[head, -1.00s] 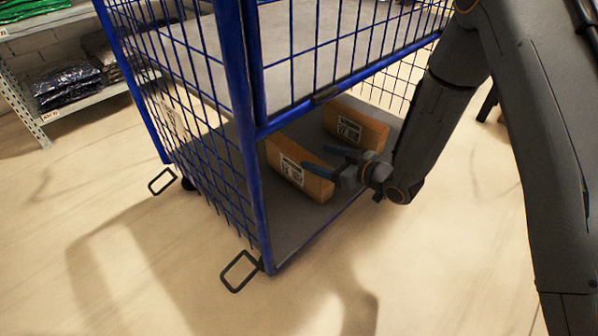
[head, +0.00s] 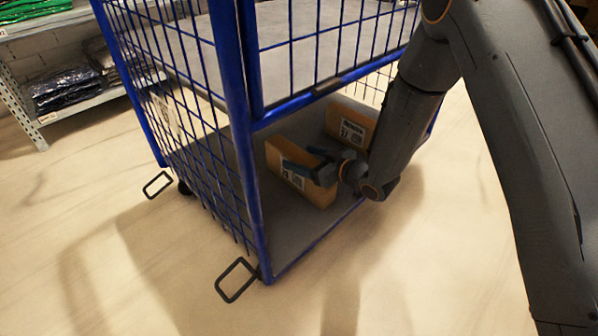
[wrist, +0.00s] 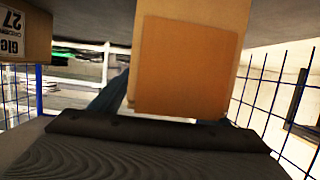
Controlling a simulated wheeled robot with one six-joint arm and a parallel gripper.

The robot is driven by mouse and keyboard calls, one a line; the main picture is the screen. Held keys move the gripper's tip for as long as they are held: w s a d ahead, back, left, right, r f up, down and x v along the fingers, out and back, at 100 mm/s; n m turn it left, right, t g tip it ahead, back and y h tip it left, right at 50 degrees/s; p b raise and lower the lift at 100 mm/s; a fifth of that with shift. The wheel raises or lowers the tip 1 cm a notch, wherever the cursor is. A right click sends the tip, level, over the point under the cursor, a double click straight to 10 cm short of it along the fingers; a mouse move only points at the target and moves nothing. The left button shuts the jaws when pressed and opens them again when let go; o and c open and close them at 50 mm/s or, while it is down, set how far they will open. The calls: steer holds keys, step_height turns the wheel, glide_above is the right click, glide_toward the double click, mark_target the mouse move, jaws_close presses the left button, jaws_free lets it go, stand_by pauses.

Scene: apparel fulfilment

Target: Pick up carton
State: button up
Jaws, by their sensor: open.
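Two orange-brown cartons with white labels stand on the grey lower deck of the blue cage trolley. The nearer carton (head: 316,194) is partly hidden by my gripper (head: 316,162); the farther carton (head: 352,125) is behind it, partly hidden by my arm. My gripper is open, its blue fingers at the nearer carton's upper part. In the wrist view a carton (wrist: 188,65) fills the middle, close ahead of the gripper, with blue finger parts showing beside its lower end. Contact cannot be told. Another labelled carton (wrist: 22,38) shows at upper left.
The blue cage trolley (head: 238,130) has mesh sides, a corner post and an upper shelf above the cartons. My arm reaches in from its open right side. A rack (head: 92,97) with folded bagged garments stands at the left. The floor in front is clear.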

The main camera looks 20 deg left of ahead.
jaws_close()
